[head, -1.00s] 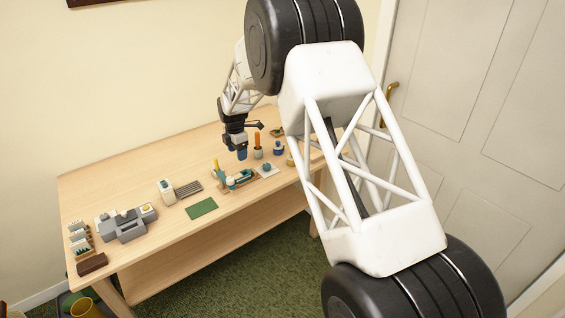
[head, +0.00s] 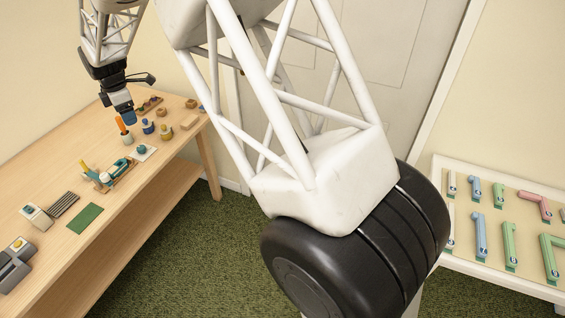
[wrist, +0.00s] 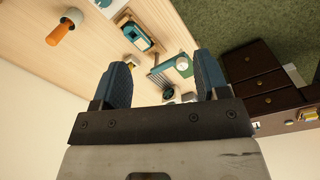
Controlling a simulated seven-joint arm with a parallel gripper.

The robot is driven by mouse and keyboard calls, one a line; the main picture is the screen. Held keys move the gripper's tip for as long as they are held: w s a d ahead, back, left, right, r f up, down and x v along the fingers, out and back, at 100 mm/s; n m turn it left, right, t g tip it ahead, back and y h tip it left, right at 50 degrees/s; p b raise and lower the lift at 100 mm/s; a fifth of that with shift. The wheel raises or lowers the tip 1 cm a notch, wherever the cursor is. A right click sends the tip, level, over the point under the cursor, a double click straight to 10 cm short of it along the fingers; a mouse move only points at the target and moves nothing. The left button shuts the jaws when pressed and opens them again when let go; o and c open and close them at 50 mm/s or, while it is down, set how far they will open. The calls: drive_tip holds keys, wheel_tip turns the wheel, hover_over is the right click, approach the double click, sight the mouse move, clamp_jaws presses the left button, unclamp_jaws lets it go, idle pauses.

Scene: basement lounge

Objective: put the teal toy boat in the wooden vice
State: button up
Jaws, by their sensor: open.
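A teal, boat-like thing (head: 117,169) with a pale top lies low on a wooden piece (head: 126,177) that looks like the vice, near the table's front edge. In the wrist view the teal thing (wrist: 136,37) shows beyond my left finger, with wood along its side. I cannot tell whether the wood clamps it. My gripper (head: 128,118) hangs above the table beside the orange-handled tool, apart from the teal thing. In the wrist view its two blue fingers (wrist: 162,72) are spread, with nothing held between them.
The orange-handled tool (head: 121,125) stands upright close to my gripper. A white card with a teal knob (head: 142,151), a green mat (head: 83,218) and a grey machine (head: 12,263) are on the table. A white table with coloured pieces (head: 492,273) stands right. Green carpet lies between.

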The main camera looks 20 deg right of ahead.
drive_tip(key=s+d+r+m+t, duration=0.1)
drive_tip(key=s+d+r+m, duration=0.5)
drive_tip(key=s+d, duration=0.45)
drive_tip(key=s+d+r+m, duration=0.4)
drive_tip(key=s+d+r, duration=0.4)
drive_tip(key=s+d, duration=0.3)
drive_tip(key=s+d+m, duration=0.4)
drive_tip(key=s, duration=0.5)
drive_tip(key=s+d+f+m, duration=0.1)
drive_tip(key=s+d+m, duration=0.3)
drive_tip(key=s, duration=0.6)
drive_tip(key=s+d+f+m+t, duration=0.1)
drive_tip(key=s+d+m, duration=0.3)
drive_tip(key=s, duration=0.5)
drive_tip(key=shift+s+d, duration=0.2)
drive_tip(key=shift+d, duration=0.75)
drive_tip(key=shift+w, duration=0.1)
drive_tip(key=shift+c, duration=0.3)
